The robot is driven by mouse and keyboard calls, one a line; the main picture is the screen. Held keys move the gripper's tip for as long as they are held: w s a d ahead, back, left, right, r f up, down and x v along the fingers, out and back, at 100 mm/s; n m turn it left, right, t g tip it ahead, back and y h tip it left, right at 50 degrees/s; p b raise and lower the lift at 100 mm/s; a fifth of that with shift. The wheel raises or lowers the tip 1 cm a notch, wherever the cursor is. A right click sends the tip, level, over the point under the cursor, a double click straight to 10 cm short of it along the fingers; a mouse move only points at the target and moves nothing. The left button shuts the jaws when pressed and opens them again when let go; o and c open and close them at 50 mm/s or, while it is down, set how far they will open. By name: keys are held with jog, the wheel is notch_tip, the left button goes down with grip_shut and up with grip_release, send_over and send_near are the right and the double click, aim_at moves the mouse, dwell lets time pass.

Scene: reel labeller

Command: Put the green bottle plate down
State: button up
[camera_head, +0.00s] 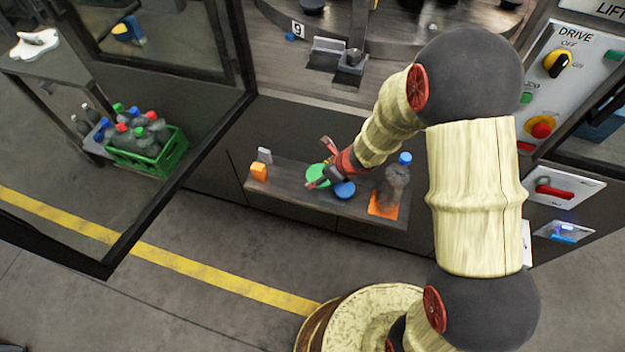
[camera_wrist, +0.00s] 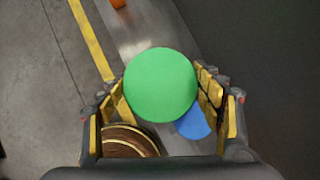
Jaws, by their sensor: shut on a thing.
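The green bottle plate (camera_wrist: 160,85) is a flat round disc. In the wrist view it sits between the fingers of my gripper (camera_wrist: 165,100), which is shut on it. In the head view the green plate (camera_head: 317,176) is partly hidden by my gripper (camera_head: 322,168), over the middle of a narrow grey shelf (camera_head: 285,188). I cannot tell whether the plate touches the shelf. A blue disc (camera_head: 344,189) lies on the shelf just right of the green plate; it also shows in the wrist view (camera_wrist: 194,123), partly covered by the green plate.
An open framed door (camera_head: 175,185) and a green bottle crate (camera_head: 150,160) are left.

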aim_at(312, 174)
jog(key=x, duration=0.2)
jog(key=w+b+x, duration=0.1)
jog(key=x, duration=0.1)
jog(key=b+x, duration=0.1)
jog(key=x, duration=0.2)
jog(key=shift+w+d+r, duration=0.1)
jog(key=shift+w+r, duration=0.05)
jog(key=shift+w, duration=0.15)
jog(key=shift+w+f+b, duration=0.15)
jog(key=shift+f+b, duration=0.85)
jog(key=shift+f, duration=0.6)
jog(key=shift+f, duration=0.2)
jog(key=o, duration=1.3)
jog(key=shift+c, duration=0.2)
jog(key=shift+r, duration=0.1)
